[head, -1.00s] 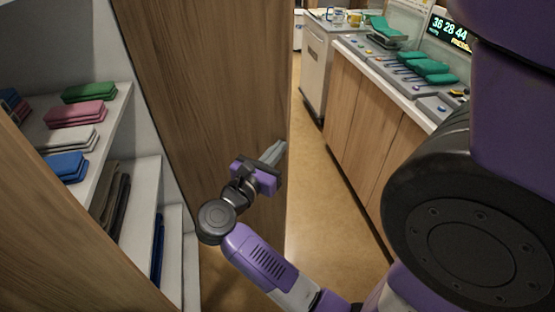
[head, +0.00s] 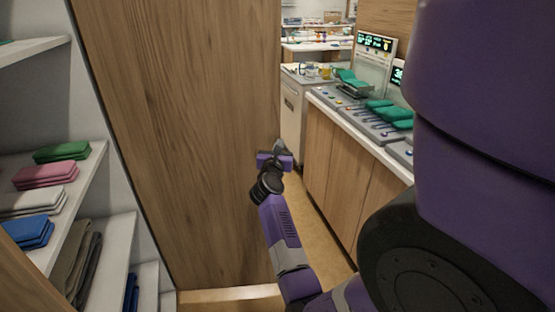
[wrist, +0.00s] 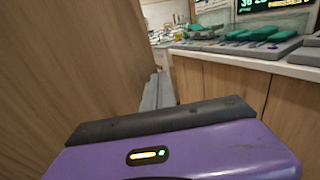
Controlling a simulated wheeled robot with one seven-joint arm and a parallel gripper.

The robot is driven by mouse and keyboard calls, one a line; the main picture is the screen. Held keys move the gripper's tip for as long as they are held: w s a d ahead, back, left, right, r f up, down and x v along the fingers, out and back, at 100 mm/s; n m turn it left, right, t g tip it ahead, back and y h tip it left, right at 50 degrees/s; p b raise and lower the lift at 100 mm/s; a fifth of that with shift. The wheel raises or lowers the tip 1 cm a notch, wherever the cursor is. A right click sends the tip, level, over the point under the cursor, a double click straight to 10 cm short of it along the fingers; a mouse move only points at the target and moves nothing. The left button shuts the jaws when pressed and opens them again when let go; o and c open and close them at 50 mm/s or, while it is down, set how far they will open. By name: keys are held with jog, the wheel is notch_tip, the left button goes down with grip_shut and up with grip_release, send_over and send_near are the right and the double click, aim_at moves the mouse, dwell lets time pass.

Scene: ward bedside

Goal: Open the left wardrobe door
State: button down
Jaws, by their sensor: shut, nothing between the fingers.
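A tall wooden wardrobe door (head: 185,130) stands swung out beside the open shelves in the head view. Its free edge is on the right; no handle shows on the face I see. My gripper (head: 278,147) is at this free edge, about mid-height in the picture, with its fingers pointing away from me. In the wrist view the shut, empty fingers (wrist: 156,92) lie just right of the door face (wrist: 70,60). I cannot tell whether they touch it.
White shelves (head: 50,165) at left hold folded coloured cloths (head: 45,173). A wooden panel (head: 20,270) fills the lower left corner. At right, a counter (head: 350,125) with green items and a monitor runs along a narrow strip of clear floor (head: 335,240).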

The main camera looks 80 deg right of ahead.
jog(key=d, duration=0.4)
jog(key=w+d+b, duration=0.1)
jog(key=d, duration=0.2)
jog(key=shift+w, duration=0.1)
jog(key=shift+a, duration=0.1)
